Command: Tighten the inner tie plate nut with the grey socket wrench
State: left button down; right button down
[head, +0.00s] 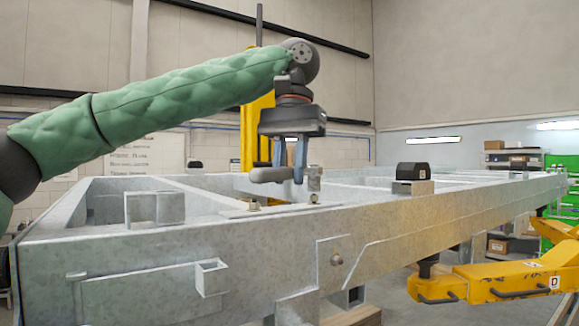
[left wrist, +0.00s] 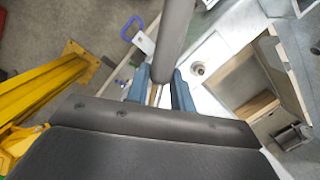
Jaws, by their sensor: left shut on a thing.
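My left gripper (head: 290,178) points down over the frame and is shut on the grey socket wrench (head: 268,175). The wrench lies about level, its thick rounded handle towards the left. Its handle also shows between the fingers in the left wrist view (left wrist: 174,40). A metal cylinder (head: 314,178), seemingly the socket, stands right of the fingers over the right end of the tie plate (head: 275,210). The nut there is mostly hidden, and I cannot tell if the socket touches it. My right gripper is out of view.
The galvanized trailer frame (head: 130,250) fills the foreground, with a square bracket (head: 155,208) standing on it at left. A black block (head: 412,171) stands on the frame at right. A yellow lift arm (head: 500,282) is at lower right, and a yellow post (head: 255,130) rises behind the gripper.

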pick_arm(q)
jog(key=shift+f, duration=1.15)
dwell(0.4)
jog(key=c, duration=2)
grip_release()
grip_shut()
jog(key=shift+w+a+r, duration=0.1)
jog(key=shift+a, duration=0.2)
jog(key=shift+w+a+m, duration=0.35)
jog(key=shift+a+m, duration=0.2)
jog(key=shift+m, duration=0.35)
jog(key=shift+w+a+m, duration=0.55)
jog(key=shift+a+m, duration=0.2)
jog(key=shift+m, duration=0.15)
